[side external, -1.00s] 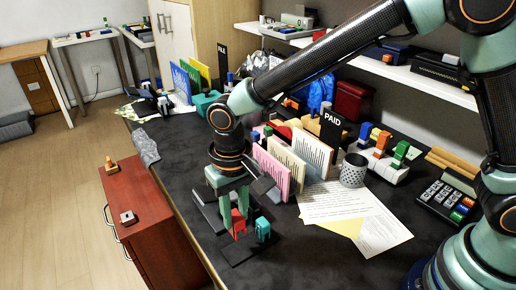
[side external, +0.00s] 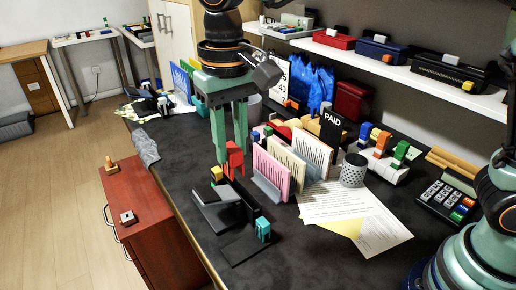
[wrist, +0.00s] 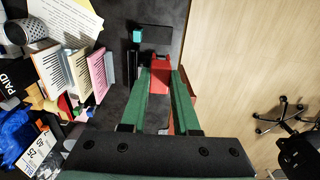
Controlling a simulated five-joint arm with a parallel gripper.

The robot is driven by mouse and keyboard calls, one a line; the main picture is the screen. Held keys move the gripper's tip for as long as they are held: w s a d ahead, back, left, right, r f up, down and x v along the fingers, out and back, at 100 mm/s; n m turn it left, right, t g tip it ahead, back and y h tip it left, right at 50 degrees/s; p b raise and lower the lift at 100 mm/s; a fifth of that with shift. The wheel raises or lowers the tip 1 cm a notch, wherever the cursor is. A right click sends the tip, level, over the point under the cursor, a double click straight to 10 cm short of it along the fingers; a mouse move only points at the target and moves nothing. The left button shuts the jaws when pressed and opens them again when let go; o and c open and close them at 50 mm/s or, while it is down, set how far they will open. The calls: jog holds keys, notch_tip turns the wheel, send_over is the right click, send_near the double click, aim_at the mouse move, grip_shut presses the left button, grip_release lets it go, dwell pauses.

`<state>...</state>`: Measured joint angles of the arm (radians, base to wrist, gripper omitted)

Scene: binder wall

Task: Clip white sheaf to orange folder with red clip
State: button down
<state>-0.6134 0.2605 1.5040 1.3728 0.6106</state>
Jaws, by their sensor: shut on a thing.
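My gripper (side external: 233,158) is shut on the red clip (side external: 235,159) and holds it above the dark stepped stand (side external: 222,215). The wrist view also shows the red clip (wrist: 160,72) between my green fingertips. The white sheaf (side external: 314,152) stands upright with printed lines, behind a cream sheaf (side external: 288,166) and a pink one (side external: 270,172), to the right of my gripper. The wrist view shows these sheaves at left.
Loose printed sheets (side external: 345,205) and a mesh cup (side external: 353,170) lie right of the sheaves. A black PAID divider (side external: 331,130) stands behind. A shelf (side external: 400,72) overhangs the back.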

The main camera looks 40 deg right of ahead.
jog(key=w+d, duration=0.9)
jog(key=d, duration=0.5)
send_over(313, 138)
notch_tip(313, 138, down, 5)
jog(key=shift+f, duration=0.2)
jog(key=shift+f, duration=2.25)
jog(key=shift+f, duration=1.95)
dwell(0.5)
jog(key=c, duration=0.6)
grip_release()
